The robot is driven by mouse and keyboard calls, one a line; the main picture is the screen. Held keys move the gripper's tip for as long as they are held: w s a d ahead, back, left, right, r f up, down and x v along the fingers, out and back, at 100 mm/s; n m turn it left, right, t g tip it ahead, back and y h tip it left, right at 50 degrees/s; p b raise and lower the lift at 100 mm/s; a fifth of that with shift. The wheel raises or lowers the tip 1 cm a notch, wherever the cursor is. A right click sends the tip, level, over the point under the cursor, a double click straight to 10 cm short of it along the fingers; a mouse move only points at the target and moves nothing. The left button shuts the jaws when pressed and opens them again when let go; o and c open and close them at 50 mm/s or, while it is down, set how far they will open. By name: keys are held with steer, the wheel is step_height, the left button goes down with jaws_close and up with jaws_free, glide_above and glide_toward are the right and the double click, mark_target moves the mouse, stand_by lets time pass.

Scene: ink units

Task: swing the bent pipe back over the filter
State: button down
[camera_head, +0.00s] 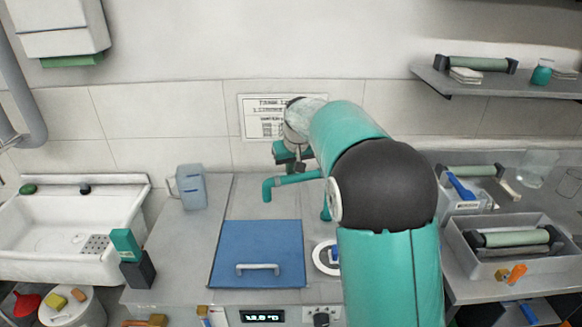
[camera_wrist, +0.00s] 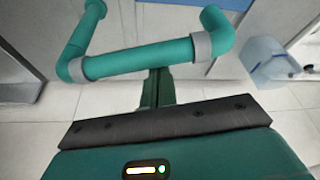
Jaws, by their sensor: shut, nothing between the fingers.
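The teal bent pipe (camera_head: 284,182) runs sideways behind the blue lid (camera_head: 258,245), its left end turned down. In the wrist view the pipe (camera_wrist: 140,58), with grey collars near its bends, crosses just beyond my gripper (camera_wrist: 158,82). In the head view my gripper (camera_head: 294,160) is just above and behind the pipe and looks shut. I cannot tell whether it touches the pipe. A white round rim (camera_head: 319,258), possibly the filter, sits in the counter right of the lid, partly hidden by my arm. The pipe's free end is left of it.
A white sink (camera_head: 130,215) stands at the left, and a bluish jug (camera_head: 192,187) is on the counter behind the lid's left. A grey tray (camera_head: 460,240) with a roller is at the right. A wall shelf (camera_head: 440,80) hangs above it.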

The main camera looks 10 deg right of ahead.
steer(key=shift+s+d+n+y, duration=0.15)
steer(key=shift+s+n+y, duration=0.25)
steer(key=shift+s+n, duration=0.7)
steer(key=s+d+n+g+y, duration=0.2)
steer(key=s+d+n, duration=0.5)
steer(key=s+n, duration=0.2)
steer(key=shift+s+d+n+g+y, duration=0.3)
steer(key=shift+d+n+g, duration=0.1)
steer(key=shift+n, duration=0.7)
steer(key=shift+d, duration=0.1)
steer(key=a, duration=0.4)
steer(key=w+v, duration=0.1)
steer(key=v, duration=0.9)
steer(key=shift+r, duration=0.35)
